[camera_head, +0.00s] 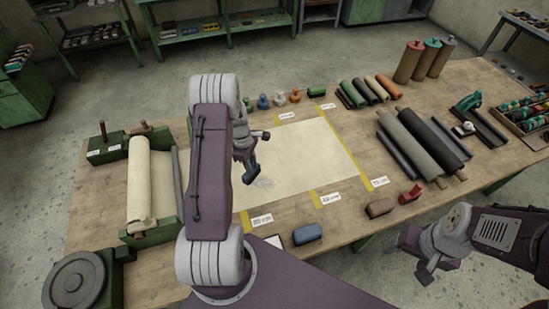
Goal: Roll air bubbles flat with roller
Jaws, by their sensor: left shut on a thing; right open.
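A cream sheet (315,150) lies flat on the wooden table, held by yellow tape strips at its edges. A small patch of faint wrinkles or bubbles (263,183) shows on it, left of its middle. My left gripper (247,160) hangs over the sheet's left part, shut on a small dark blue tool, apparently the roller (251,174). The tool's lower end is close to the wrinkled patch; I cannot tell whether it touches the sheet. My own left arm hides part of the sheet's left side. My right gripper (425,268) is open and empty, off the table's front right edge.
A cream roll (139,185) sits in a green stand at the left. Grey and dark rolls (418,140) lie at the right.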

